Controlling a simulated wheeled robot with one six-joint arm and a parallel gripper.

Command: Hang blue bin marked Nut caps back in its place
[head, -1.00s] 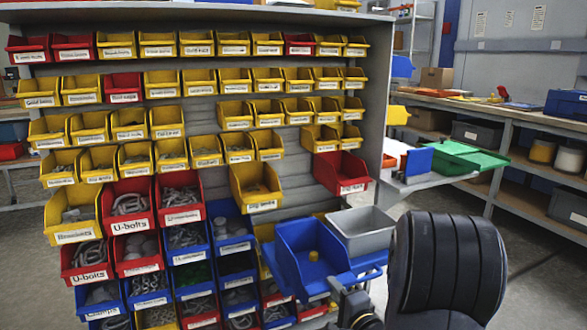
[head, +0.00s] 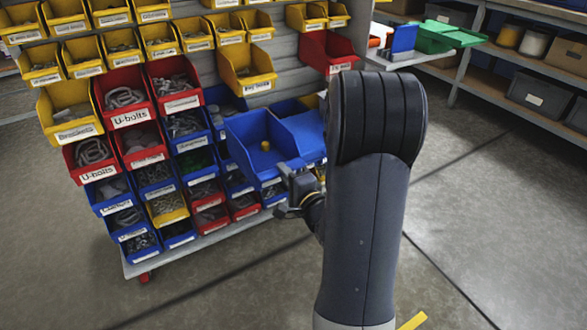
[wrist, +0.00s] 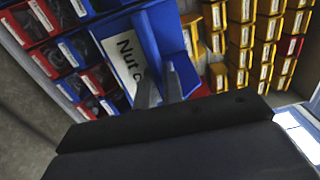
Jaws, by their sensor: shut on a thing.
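The blue Nut caps bin (head: 250,131) is held in front of the lower right part of the rack (head: 290,62) in the head view. A small yellow thing lies inside it. My gripper (head: 290,183) is shut on the bin's near front edge.
Yellow, red and blue bins fill the rack around the held bin. A single yellow bin (head: 247,73) hangs just above it, and a red bin (head: 327,53) is to the upper right. Bare rails show between them. The floor (head: 480,190) at right is clear.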

